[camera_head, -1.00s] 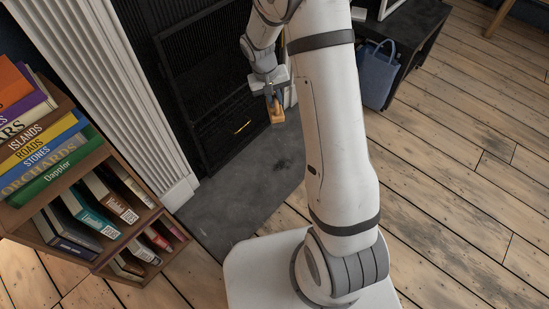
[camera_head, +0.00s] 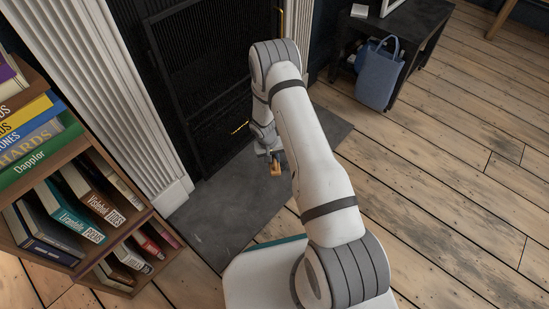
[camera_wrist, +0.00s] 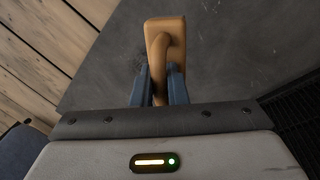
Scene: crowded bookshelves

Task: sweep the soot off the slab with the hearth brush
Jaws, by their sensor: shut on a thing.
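My gripper (camera_head: 270,153) is low over the dark grey hearth slab (camera_head: 222,197), in front of the fireplace. It is shut on the handle of the hearth brush (camera_head: 276,169), which is tan wood. In the wrist view, my gripper's two blue-grey fingers (camera_wrist: 160,70) hold the handle between them, and the brush's block (camera_wrist: 163,32) lies beyond the fingertips over the slab (camera_wrist: 235,55). The bristles are hidden, and I cannot tell whether they touch the slab. A faint dark smudge, likely soot (camera_wrist: 134,57), shows left of the brush; my arm and the brush hide that area in the head view.
The black fireplace screen (camera_head: 205,85) stands behind the slab, with a white fluted surround (camera_head: 130,95) at left. A bookshelf (camera_head: 85,215) full of books is at left. A blue bag (camera_head: 377,75) stands by a dark table (camera_head: 425,30). The wooden floor at right (camera_head: 450,150) is clear.

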